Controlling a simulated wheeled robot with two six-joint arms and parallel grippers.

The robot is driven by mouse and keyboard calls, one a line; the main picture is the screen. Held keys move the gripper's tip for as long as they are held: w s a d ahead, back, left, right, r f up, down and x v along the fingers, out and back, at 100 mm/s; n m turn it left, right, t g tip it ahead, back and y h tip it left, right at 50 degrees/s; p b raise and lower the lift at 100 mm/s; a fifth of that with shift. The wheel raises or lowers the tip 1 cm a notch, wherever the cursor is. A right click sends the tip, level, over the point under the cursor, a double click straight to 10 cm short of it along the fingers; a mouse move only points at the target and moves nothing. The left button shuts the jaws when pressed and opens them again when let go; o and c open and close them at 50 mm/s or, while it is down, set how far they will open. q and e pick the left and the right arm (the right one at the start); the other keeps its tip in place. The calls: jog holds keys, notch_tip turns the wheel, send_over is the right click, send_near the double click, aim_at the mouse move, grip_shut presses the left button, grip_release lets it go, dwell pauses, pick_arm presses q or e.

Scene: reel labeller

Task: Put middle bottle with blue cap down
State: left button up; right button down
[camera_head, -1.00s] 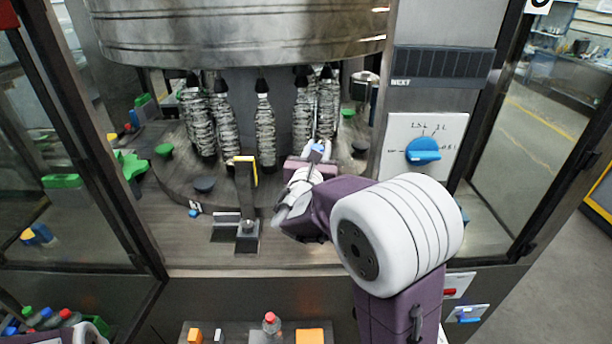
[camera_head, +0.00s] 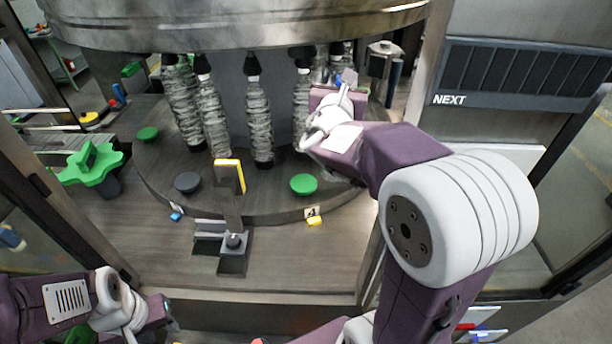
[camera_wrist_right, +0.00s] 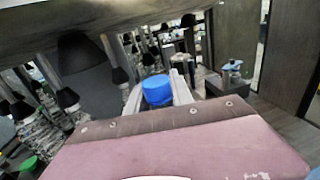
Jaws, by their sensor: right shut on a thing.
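The blue cap (camera_wrist_right: 157,91) of a bottle shows between the two pale fingers of my right gripper in the right wrist view; the bottle's body is hidden below. In the head view my right gripper (camera_head: 345,85) is deep in the machine, at the right of the hanging wrapped bottles, and its arm hides what it holds. It is shut on the bottle. My left gripper (camera_head: 165,316) is low at the left, in front of the machine's edge, away from the bottle. Its fingers are too small and cut off to judge.
Several clear wrapped bottles (camera_head: 258,120) hang under the steel drum (camera_head: 240,25). The round turntable (camera_head: 225,190) carries green (camera_head: 303,184) and grey (camera_head: 187,182) discs. A green star wheel (camera_head: 90,164) is at the left. A bracket with a yellow edge (camera_head: 230,205) stands at the front.

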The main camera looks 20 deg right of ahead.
jog(key=shift+r, duration=0.15)
jog(key=shift+w+a, duration=0.2)
jog(key=w+a+f+p, duration=0.4)
jog(key=w+f+p, duration=0.2)
jog(key=w+f, duration=0.4)
jog(key=shift+a+f, duration=0.25)
jog(key=shift+f, duration=0.35)
jog(key=c, duration=1.1)
grip_release()
jog(key=shift+a, duration=0.1)
